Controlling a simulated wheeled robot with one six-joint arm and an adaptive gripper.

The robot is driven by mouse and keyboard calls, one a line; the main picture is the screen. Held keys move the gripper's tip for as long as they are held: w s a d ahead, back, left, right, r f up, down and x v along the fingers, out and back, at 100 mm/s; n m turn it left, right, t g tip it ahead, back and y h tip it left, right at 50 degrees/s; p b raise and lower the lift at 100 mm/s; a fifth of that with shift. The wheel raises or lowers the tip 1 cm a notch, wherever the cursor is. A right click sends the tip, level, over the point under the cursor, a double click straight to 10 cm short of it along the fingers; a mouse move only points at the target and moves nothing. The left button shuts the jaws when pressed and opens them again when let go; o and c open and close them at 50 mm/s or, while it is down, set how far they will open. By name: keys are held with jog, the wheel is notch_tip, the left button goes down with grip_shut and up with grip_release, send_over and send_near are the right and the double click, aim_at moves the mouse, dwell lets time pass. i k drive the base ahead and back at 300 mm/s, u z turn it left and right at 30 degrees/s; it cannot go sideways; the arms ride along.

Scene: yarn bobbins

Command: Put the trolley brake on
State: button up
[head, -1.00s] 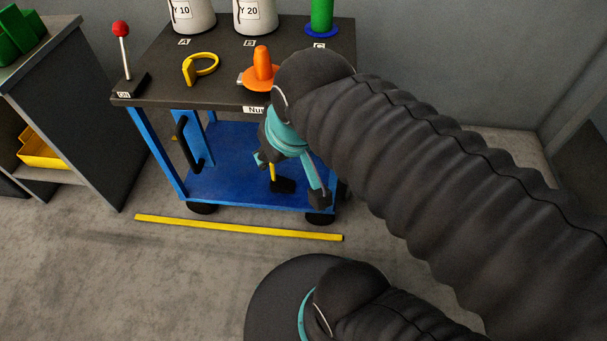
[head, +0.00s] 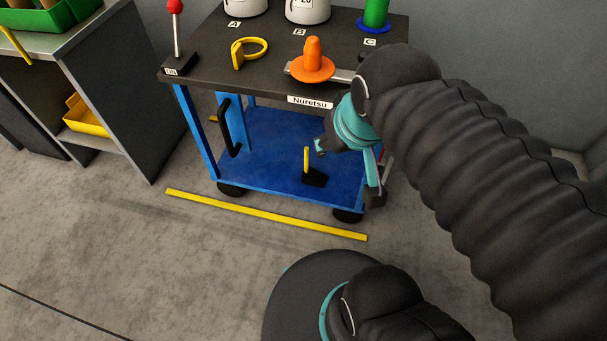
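The blue trolley with a dark top (head: 200,76) stands ahead in the head view. A lever with a red ball (head: 175,7) stands upright on a black base at the top's left corner, beside a small label that seems to read "ON". A short yellow lever (head: 306,160) rises from a black base on the blue lower shelf (head: 262,150). I cannot tell from looks alone which is the brake. My gripper (head: 348,172) is open and empty, its teal fingers spread, at the trolley's front right. It is just right of the yellow lever, apparently not touching it.
A black handle (head: 229,126) is at the left. Yellow floor tape (head: 262,214) runs in front. A shelf unit stands left.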

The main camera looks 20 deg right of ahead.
aim_at(175, 6)
jog(key=u, duration=1.75)
jog(key=i, duration=0.7)
jog(key=z, duration=1)
